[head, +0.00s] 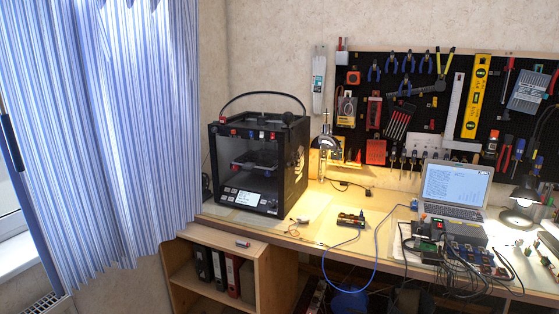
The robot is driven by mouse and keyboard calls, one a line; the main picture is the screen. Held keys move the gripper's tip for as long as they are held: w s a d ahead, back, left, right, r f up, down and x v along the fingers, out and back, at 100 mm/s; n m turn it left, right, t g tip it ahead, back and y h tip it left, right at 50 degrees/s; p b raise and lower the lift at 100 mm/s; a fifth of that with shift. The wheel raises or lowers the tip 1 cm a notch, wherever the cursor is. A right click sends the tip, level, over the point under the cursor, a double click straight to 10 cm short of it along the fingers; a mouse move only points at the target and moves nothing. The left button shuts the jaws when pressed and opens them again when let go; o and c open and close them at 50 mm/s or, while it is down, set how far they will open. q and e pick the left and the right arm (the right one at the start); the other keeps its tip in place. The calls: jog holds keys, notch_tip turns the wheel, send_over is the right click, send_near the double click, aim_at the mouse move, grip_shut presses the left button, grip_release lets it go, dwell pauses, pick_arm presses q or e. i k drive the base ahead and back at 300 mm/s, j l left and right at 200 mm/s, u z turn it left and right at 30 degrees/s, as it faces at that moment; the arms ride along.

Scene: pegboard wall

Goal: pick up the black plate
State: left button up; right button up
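I see no separate black plate lying on the workbench. A dark flat bed (251,167) shows inside the black 3D printer (296,165), partly hidden by the printer's frame; I cannot tell whether it is the black plate. The printer stands at the left end of the bench, with a lit white screen at its lower front. Neither of my grippers is in the head view.
The wooden workbench (312,212) runs right from the printer. It carries a laptop (455,185), a lit lamp (522,199) and tangled cables. A tool pegboard (435,122) hangs behind. A wooden shelf (265,277) with binders stands below left. A striped curtain (95,130) hangs left.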

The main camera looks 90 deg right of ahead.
aim_at(253, 158)
jog(key=z, duration=2.65)
